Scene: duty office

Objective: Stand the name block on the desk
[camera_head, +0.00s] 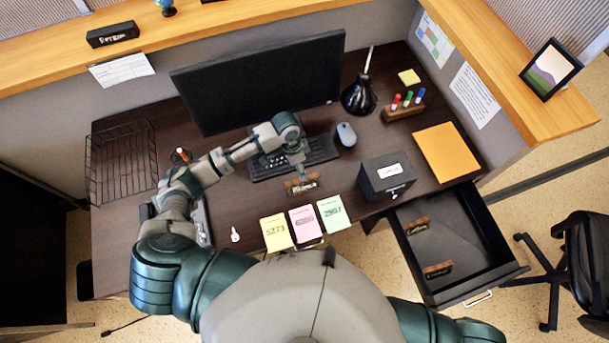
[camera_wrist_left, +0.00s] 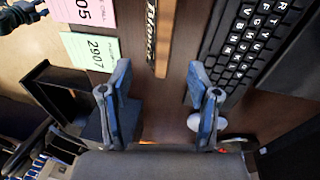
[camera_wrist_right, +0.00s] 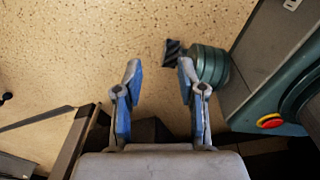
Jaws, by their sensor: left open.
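A wooden name block (camera_head: 302,185) with a dark lettered face is on the desk (camera_head: 235,185), in front of the keyboard. It also shows in the left wrist view (camera_wrist_left: 160,35), beyond the fingertips and in line with the gap between them. I cannot tell for sure if it stands or lies. My left gripper (camera_head: 299,170) is open, just above and behind the block in the head view; the wrist view shows its empty jaws (camera_wrist_left: 160,75). My right gripper (camera_wrist_right: 159,65) is open and empty above the floor; it is hidden in the head view.
Yellow, pink and green cards (camera_head: 303,222) lie at the desk's front edge. A black box (camera_head: 386,177) stands right of the block. An open drawer (camera_head: 480,283) holds two more name blocks (camera_head: 419,226). The keyboard (camera_head: 320,157) and mouse (camera_head: 346,133) are behind.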

